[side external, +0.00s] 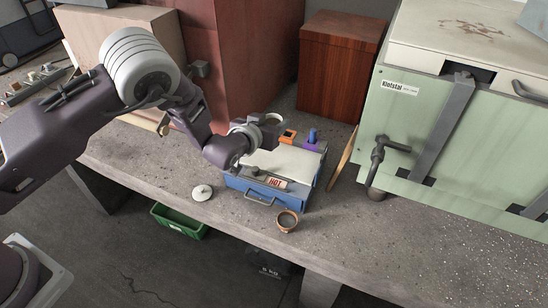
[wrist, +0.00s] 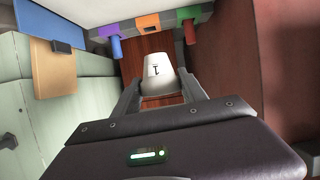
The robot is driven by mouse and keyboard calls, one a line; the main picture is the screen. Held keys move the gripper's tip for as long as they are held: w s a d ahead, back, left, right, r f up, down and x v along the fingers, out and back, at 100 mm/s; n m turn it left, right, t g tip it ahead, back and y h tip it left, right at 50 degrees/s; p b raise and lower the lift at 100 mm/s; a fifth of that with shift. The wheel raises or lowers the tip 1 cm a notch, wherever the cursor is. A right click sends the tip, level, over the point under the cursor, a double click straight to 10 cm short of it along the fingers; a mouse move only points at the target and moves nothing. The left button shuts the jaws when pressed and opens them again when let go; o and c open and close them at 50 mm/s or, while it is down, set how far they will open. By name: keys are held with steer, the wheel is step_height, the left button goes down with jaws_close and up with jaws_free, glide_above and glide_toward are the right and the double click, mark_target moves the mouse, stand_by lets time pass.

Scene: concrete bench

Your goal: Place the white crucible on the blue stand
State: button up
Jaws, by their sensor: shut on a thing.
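My gripper (wrist: 160,92) is shut on the white crucible (wrist: 158,70), which has a dark mark on its side and sits between the fingers in the wrist view. In the side view my gripper (side external: 270,128) is above the back of a blue box with a pale top (side external: 280,160); the crucible cannot be made out clearly there. A blue peg stand (side external: 312,136) on a purple-blue base stands at the back right of that box, apart from my gripper. It shows at the upper left in the wrist view (wrist: 115,46).
A brown cup (side external: 287,221) and a white lid (side external: 202,192) lie near the bench's front edge. The green furnace (side external: 450,140) is at right, a wooden box (side external: 340,65) behind. Bench at front right is clear.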

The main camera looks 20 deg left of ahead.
steer(key=f, duration=0.6)
steer(key=w+d+f, duration=0.1)
steer(key=f, duration=0.2)
steer(key=shift+d, duration=0.1)
steer(key=shift+f, duration=0.1)
steer(key=o, duration=1.4)
steer(key=shift+c, duration=0.2)
